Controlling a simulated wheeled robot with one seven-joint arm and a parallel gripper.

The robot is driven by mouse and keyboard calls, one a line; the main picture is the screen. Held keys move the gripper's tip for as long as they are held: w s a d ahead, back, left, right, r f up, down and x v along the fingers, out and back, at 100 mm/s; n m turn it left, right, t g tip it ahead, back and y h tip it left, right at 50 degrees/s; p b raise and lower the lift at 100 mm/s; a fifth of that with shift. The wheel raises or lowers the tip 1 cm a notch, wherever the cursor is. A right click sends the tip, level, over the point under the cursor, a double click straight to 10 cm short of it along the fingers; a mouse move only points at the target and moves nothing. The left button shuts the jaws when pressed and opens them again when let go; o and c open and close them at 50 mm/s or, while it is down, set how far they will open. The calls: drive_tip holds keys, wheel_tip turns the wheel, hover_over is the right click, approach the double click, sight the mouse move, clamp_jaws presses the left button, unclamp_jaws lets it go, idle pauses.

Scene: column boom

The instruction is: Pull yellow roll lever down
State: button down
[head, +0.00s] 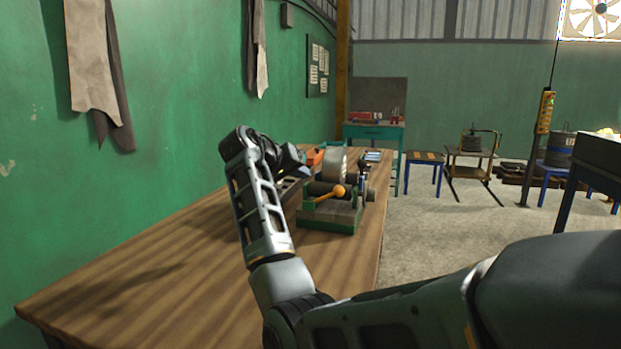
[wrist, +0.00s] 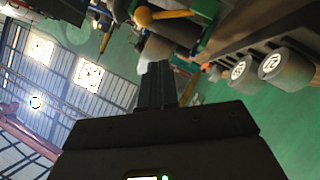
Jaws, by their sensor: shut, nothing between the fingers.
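The yellow roll lever (head: 338,191), with a round knob and a thin arm, is on a small green-framed roller machine (head: 330,217) on the wooden bench. In the wrist view its yellow knob (wrist: 143,17) shows at the top, beyond my fingertips and apart from them. My gripper (wrist: 157,68) is shut and empty, its dark fingers together and pointing toward the machine. In the head view my arm reaches over the bench to the left of the machine; the fingertips are hard to make out there.
The wooden bench (head: 170,270) runs along the green wall, and its near part is clear. A grey drum (head: 330,163) and an orange item stand behind the lever. In the wrist view grey cylinders (wrist: 285,68) sit at the right. A yellow control pendant (head: 545,112) hangs at the right.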

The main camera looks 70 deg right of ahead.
drive_tip(key=shift+v, duration=1.15)
